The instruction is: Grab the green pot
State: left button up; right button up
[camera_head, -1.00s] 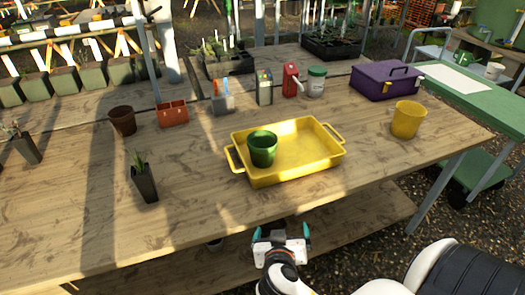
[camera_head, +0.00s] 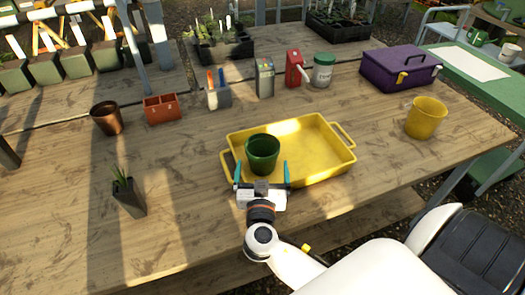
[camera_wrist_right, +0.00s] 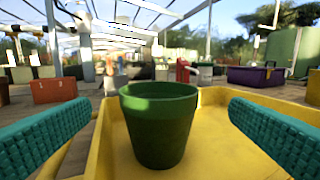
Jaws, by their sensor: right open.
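The green pot (camera_head: 262,152) stands upright in the left part of the yellow tray (camera_head: 318,150). My right gripper (camera_head: 262,172) is open at the tray's near left edge, its teal fingertips pointing at the pot. In the right wrist view the pot (camera_wrist_right: 158,125) stands ahead, centred between the two spread teal fingers (camera_wrist_right: 160,132), with a gap on each side. The fingers do not touch it. My left gripper is not in view.
A yellow pot (camera_head: 426,118) and a purple toolbox (camera_head: 400,70) stand right of the tray. A brown pot (camera_head: 107,118), a terracotta planter (camera_head: 162,108) and a potted plant (camera_head: 128,196) stand left. The tray's rim (camera_wrist_right: 82,150) lies close around the fingers. The tray's right part is empty.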

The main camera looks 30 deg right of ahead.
aim_at(263, 159)
jog(key=p+x, duration=0.1)
jog(key=x, duration=0.2)
jog(key=shift+w+d, duration=0.2)
jog(key=p+x, duration=0.2)
jog(key=x, duration=0.2)
jog(key=shift+w+d, duration=0.1)
jog(key=shift+w, duration=0.25)
jog(key=shift+w+d+f, duration=0.2)
jog(key=shift+w+d, duration=0.05)
jog(key=shift+w, duration=0.1)
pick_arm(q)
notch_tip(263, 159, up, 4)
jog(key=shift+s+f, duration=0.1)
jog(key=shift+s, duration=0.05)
pick_arm(e)
jog(key=shift+c, duration=0.2)
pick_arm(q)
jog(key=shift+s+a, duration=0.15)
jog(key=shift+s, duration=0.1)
pick_arm(e)
jog(key=c, duration=0.7)
